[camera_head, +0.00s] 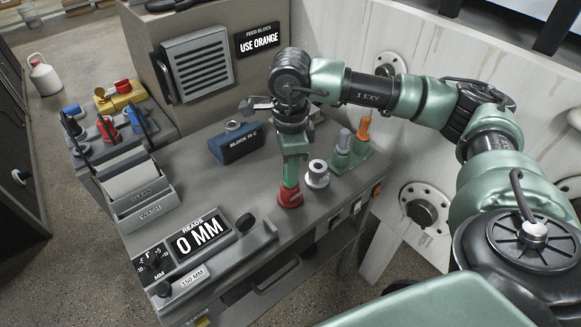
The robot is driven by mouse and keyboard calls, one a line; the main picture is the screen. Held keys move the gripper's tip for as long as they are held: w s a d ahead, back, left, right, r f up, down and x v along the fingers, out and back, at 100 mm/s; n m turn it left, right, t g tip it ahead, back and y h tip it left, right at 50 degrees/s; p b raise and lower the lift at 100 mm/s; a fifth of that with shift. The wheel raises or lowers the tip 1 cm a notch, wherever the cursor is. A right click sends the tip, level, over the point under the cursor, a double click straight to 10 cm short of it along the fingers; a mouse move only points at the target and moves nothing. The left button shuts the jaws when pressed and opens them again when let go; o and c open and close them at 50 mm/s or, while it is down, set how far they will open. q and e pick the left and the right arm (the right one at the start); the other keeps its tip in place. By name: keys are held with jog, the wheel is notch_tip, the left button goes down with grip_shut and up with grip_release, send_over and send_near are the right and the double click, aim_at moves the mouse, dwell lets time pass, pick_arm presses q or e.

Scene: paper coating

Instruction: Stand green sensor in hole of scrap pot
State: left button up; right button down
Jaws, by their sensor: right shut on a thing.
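My right gripper (291,152) points down over the front part of the grey bench and is shut on the green sensor (291,174). The sensor is upright, and its upper part is hidden by the gripper. Its lower end meets the top of a red pot (289,197), which looks like the scrap pot. I cannot tell whether the sensor's end is inside the hole or just above it, as the hole is hidden. My left gripper is not in view.
A pale grey pot (317,177) with a dark hole stands close right of the red pot. Behind it a green holder (341,161) bears a grey and an orange piece. A blue block (235,143) lies behind left. A gauge display (196,241) is at front left.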

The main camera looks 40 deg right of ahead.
jog(key=c, duration=1.1)
grip_release()
jog(key=shift+c, duration=0.2)
jog(key=shift+r, duration=0.1)
notch_tip(320, 180, up, 8)
jog(key=shift+f+b, duration=0.15)
jog(key=shift+b, duration=0.4)
jog(key=shift+f, duration=0.1)
